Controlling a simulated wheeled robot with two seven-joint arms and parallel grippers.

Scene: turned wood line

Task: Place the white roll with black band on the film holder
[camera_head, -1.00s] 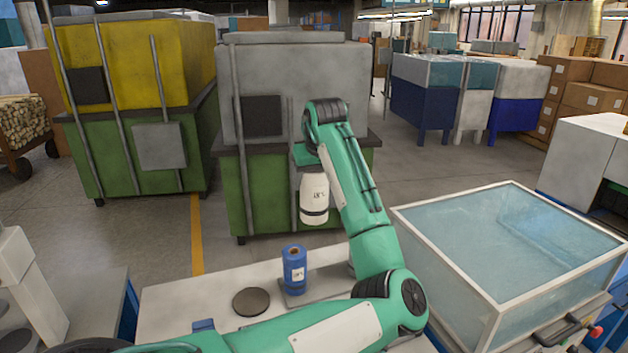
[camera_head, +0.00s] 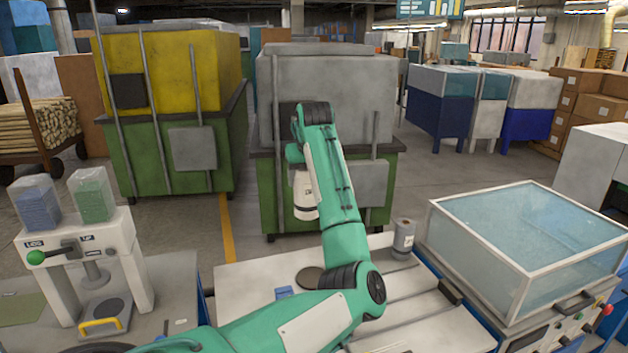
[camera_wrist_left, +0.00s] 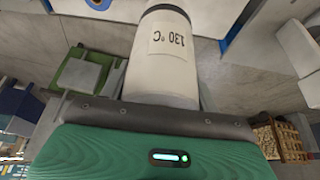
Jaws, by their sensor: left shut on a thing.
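The white roll with black band (camera_head: 305,198) hangs upright in my left gripper (camera_head: 299,168), in the air beyond the table's back edge. My left gripper is shut on it; the fingertips are mostly hidden by my arm. In the left wrist view the white roll (camera_wrist_left: 163,62) shows close up with a "130 °C" label and a dark band at its far end. A dark round disc (camera_head: 310,278) lies flat on the white table. I cannot tell for sure which thing is the film holder. My right gripper is out of view.
A grey roll (camera_head: 404,237) stands on the white table (camera_head: 255,272). A glass-topped case (camera_head: 530,240) stands at the right. A white press (camera_head: 92,255) with a green knob is at the left. A green and grey bin (camera_head: 325,100) stands behind the roll.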

